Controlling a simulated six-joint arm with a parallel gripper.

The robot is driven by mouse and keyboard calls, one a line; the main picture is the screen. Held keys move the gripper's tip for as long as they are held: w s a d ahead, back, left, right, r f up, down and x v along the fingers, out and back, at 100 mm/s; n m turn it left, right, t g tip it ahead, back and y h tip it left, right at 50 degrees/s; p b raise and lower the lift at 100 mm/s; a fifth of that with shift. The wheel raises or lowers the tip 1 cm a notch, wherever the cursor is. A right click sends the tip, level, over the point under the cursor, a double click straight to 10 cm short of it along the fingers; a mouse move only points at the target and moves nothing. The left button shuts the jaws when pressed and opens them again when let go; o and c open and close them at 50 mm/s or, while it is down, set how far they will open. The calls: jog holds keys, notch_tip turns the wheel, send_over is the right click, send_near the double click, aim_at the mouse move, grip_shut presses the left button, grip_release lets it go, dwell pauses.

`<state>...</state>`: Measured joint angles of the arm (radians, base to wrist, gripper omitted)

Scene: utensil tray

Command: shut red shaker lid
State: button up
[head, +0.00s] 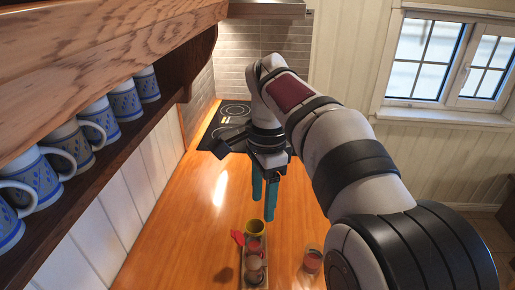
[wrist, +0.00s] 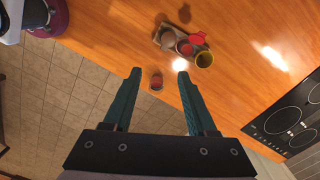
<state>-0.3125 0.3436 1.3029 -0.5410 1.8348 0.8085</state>
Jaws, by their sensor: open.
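The red shaker (head: 254,245) stands in a narrow tray (head: 245,284) on the wooden counter. Its red lid (head: 238,237) sticks out to the left and looks swung open. In the wrist view the shaker (wrist: 184,48) and lid (wrist: 196,38) show near the top, right of centre. My gripper (head: 263,208) is open and empty, its teal fingers pointing down above the counter, beyond the tray in the head view. In the wrist view the fingers (wrist: 158,74) are spread apart, with the shaker beyond the right fingertip.
A yellow cup (head: 255,227) and a brownish round-topped item (head: 254,263) share the tray with the shaker. A glass with red contents (head: 312,262) stands right of the tray. A black cooktop (head: 234,112) lies at the back; mugs (head: 124,101) line a left shelf.

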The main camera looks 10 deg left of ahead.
aim_at(232, 232)
jog(key=w+a+f+m, duration=0.3)
jog(key=w+a, duration=0.4)
jog(key=a, duration=0.1)
jog(key=f, duration=1.5)
jog(key=shift+s+a+f, duration=0.1)
jog(key=shift+s+f, duration=0.05)
jog(key=shift+s, duration=0.05)
grip_shut()
